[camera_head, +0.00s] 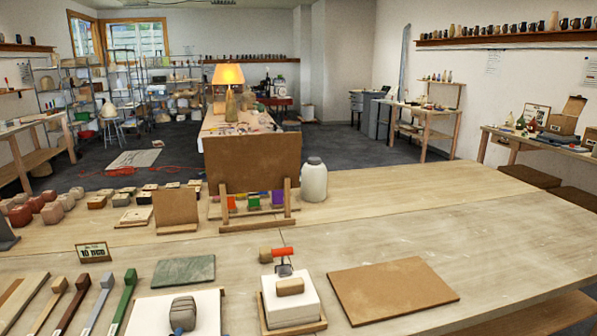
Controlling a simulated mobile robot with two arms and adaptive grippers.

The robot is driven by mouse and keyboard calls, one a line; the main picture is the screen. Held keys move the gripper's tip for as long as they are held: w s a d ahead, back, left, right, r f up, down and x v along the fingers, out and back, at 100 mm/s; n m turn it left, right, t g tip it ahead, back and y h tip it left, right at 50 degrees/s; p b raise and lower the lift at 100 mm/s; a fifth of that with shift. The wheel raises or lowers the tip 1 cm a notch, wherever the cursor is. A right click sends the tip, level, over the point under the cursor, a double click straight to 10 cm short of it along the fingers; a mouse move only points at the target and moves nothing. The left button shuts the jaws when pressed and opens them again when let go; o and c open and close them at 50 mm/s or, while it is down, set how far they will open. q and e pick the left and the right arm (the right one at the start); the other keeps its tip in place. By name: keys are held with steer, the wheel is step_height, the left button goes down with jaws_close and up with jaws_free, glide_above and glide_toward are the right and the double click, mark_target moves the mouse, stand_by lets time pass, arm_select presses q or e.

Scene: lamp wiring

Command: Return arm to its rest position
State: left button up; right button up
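Neither of my grippers nor my arms shows in the head view. A lamp with a glowing yellow-orange shade (228,75) stands on the far workbench, its bottle-shaped base (231,106) below the shade. The lamp is lit. Whether any wiring is attached to it is too small to tell.
A large wooden table (480,220) fills the foreground. On it are a brown board (390,290), a white block (290,304) with a red-handled tool, a grey lump (183,313) on a white board, long-handled tools, and a white jar (313,182). The table's right side is clear.

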arm_select(q)
steer(key=s+f+n+g, duration=0.3)
steer(key=s+f+g, duration=0.3)
steer(key=s+f, duration=0.5)
steer(key=s+f+n+g, duration=0.2)
steer(key=s+f+g, duration=0.4)
steer(key=s, duration=0.8)
step_height(320, 180, down, 28)
steer(key=s, duration=0.3)
steer(key=s+a+f, duration=0.1)
steer(key=s+f, duration=0.6)
steer(key=s, duration=0.1)
steer(key=s+a+f+g, duration=0.1)
steer(key=s+a+f, duration=0.1)
steer(key=s+f, duration=0.6)
steer(key=shift+s+a+h, duration=0.2)
steer(key=shift+a+h, duration=0.05)
steer(key=shift+h, duration=0.05)
